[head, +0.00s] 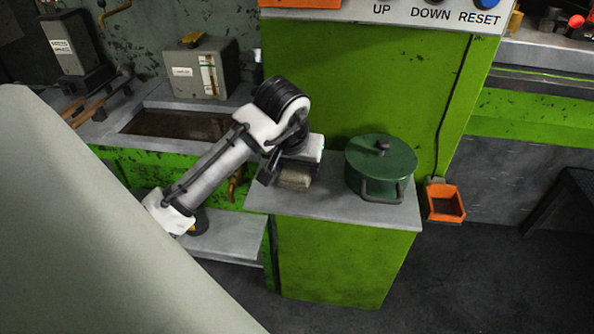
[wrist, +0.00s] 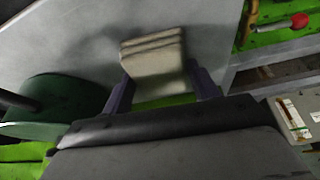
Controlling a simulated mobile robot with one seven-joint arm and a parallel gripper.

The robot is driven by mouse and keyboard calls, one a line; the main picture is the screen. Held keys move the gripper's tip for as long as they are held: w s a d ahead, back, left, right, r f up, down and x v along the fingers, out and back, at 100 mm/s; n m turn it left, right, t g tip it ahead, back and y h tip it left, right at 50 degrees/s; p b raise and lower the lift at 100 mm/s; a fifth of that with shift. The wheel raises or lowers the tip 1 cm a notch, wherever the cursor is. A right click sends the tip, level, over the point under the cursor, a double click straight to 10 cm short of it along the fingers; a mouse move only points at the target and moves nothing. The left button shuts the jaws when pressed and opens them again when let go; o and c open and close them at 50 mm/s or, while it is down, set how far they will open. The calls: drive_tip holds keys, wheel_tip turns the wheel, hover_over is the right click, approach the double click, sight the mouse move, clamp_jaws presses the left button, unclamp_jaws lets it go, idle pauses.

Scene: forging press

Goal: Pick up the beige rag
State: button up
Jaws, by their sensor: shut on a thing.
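The beige rag (head: 296,177) is a folded, layered block at the left end of the grey top of the green cabinet. In the wrist view the rag (wrist: 153,62) sits between the two dark fingers of my gripper (wrist: 160,92). My gripper (head: 290,178) is shut on the rag in the head view, with the arm reaching in from the left. The gripper body hides part of the rag. I cannot tell whether the rag touches the top or is just above it.
A dark green lidded pot (head: 381,166) with a handle stands on the cabinet top (head: 335,206), close right of the rag. An orange bin (head: 443,201) is to the right of the cabinet. A green panel with buttons rises behind. A grey box (head: 201,70) stands at the back left.

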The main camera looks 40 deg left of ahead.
sight(296, 168)
drive_tip(key=shift+c, duration=0.9)
wheel_tip(296, 168, up, 10)
drive_tip(key=shift+b, duration=0.4)
